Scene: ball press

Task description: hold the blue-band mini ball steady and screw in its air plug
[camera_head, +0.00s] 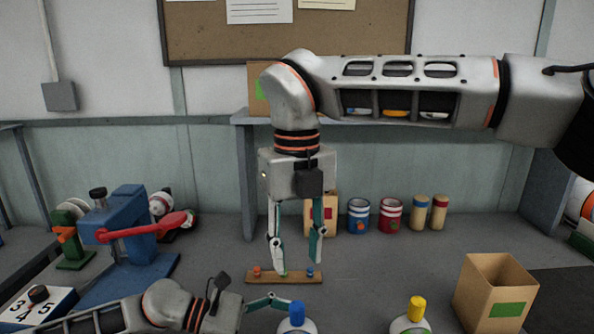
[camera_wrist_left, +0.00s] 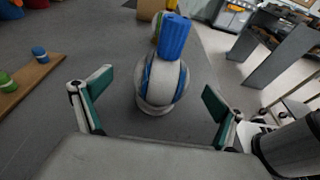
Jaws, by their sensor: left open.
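The blue-band mini ball (camera_wrist_left: 163,82) is white and sits on a small round base, with a ribbed blue cylinder (camera_wrist_left: 174,38) standing on its top. It also shows at the bottom edge of the head view (camera_head: 297,325), partly cut off. My left gripper (camera_wrist_left: 158,90) is open, with its fingers apart on either side of the ball and nothing held. My right gripper (camera_head: 298,266) points down, open and empty, over a wooden strip (camera_head: 262,280). The strip carries small orange (camera_head: 257,271), green (camera_head: 283,274) and blue (camera_head: 310,272) plugs.
A second ball (camera_head: 408,325) with a yellow cylinder stands right of the blue-band ball. A cardboard box (camera_head: 488,292) stands further right. A blue press (camera_head: 130,235) with a red lever is at left. Several cans (camera_head: 390,215) line the back.

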